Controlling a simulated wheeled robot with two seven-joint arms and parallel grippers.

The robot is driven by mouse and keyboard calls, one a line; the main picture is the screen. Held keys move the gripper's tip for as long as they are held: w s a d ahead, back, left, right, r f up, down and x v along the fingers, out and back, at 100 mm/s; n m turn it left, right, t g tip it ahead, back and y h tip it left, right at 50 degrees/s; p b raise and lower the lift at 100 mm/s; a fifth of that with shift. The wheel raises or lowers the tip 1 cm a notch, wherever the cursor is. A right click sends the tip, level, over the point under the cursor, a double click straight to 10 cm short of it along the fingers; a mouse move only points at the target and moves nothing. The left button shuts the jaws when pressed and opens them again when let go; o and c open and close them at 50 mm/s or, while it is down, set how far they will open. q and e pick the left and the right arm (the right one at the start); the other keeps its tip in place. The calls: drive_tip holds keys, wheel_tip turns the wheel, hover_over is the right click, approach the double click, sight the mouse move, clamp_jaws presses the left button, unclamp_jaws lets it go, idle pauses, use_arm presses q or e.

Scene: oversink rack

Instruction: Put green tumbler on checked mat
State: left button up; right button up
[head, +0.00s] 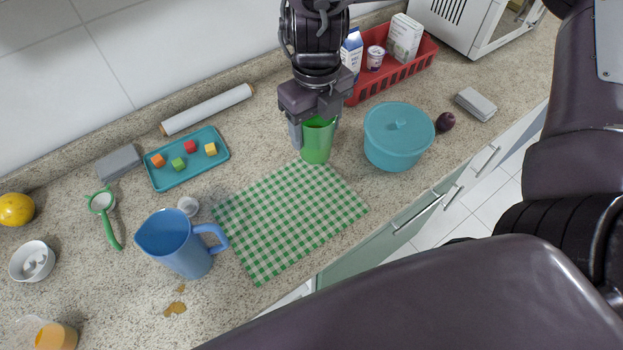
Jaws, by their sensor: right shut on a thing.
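The green tumbler (317,146) is upright at the far right corner of the checked mat. My right gripper (314,130) comes down from above and is shut on the tumbler's upper part. The tumbler's base is at or just beyond the mat's edge; I cannot tell whether it touches the counter. The green and white checked mat (285,218) lies flat on the counter, and its surface is bare. My left gripper is not in view.
A teal lidded pot (398,138) stands right of the tumbler. A blue pitcher (178,246) stands at the mat's left edge. A teal tray (187,178) with colored cubes and a red basket (412,65) are behind. The counter's front edge runs close to the mat.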

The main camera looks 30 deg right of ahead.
wheel_tip(320, 180, down, 15)
drive_tip(key=shift+b, duration=1.25)
drive_tip(key=shift+w+f, duration=0.1)
drive_tip(key=shift+f, duration=0.2)
drive_tip(key=shift+f, duration=0.2)
drive_tip(key=o, duration=1)
drive_tip(key=shift+o, duration=0.2)
